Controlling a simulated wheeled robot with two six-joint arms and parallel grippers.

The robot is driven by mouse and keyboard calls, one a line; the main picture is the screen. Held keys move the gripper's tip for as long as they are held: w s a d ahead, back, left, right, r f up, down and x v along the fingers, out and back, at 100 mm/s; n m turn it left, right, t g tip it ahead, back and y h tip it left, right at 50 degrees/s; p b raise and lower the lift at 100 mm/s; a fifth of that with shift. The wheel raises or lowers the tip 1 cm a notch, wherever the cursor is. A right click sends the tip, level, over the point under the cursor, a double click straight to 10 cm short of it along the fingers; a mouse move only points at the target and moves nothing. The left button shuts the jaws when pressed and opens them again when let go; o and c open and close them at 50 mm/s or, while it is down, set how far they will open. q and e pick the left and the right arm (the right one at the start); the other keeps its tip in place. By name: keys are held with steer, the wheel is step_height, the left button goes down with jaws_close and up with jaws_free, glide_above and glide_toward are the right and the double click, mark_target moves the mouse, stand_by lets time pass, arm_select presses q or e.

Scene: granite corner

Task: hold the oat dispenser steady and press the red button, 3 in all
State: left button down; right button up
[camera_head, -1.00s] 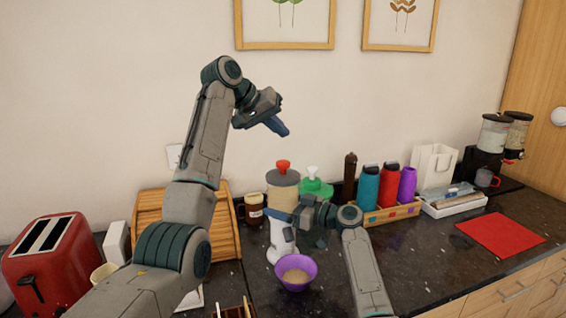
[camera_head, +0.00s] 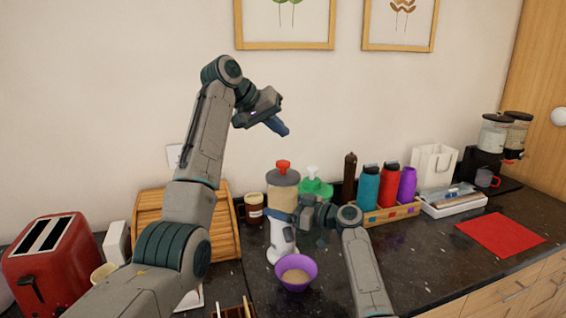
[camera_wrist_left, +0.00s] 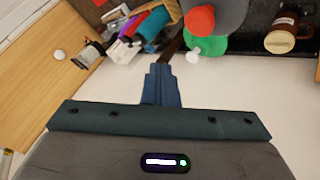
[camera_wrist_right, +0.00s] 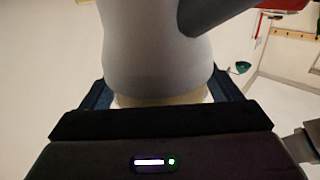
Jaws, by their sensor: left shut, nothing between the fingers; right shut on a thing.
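The oat dispenser (camera_head: 283,197) stands upright on the dark counter, with a beige body, grey collar and white base. Its red button (camera_head: 283,166) is on top and also shows in the left wrist view (camera_wrist_left: 200,20). A purple bowl (camera_head: 295,272) with oats in it sits in front of the base. My right gripper (camera_head: 288,217) is shut on the dispenser's body from the right; the right wrist view shows the body (camera_wrist_right: 155,50) between its fingers. My left gripper (camera_head: 281,128) is shut and empty, raised above the red button and apart from it.
A wooden rack with bottles (camera_head: 390,214), a red toaster (camera_head: 45,260) and a bread box (camera_head: 225,215) are around. The counter by the red mat (camera_head: 500,234) is clear.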

mark_target(284, 162)
arm_select(q)
step_height(284, 162, up, 4)
steer(key=shift+f, duration=0.1)
steer(key=shift+f, duration=4.4)
steer(key=shift+f, duration=0.2)
steer(key=shift+f, duration=0.25)
steer(key=shift+f, duration=1.15)
steer(key=shift+r, duration=1.55)
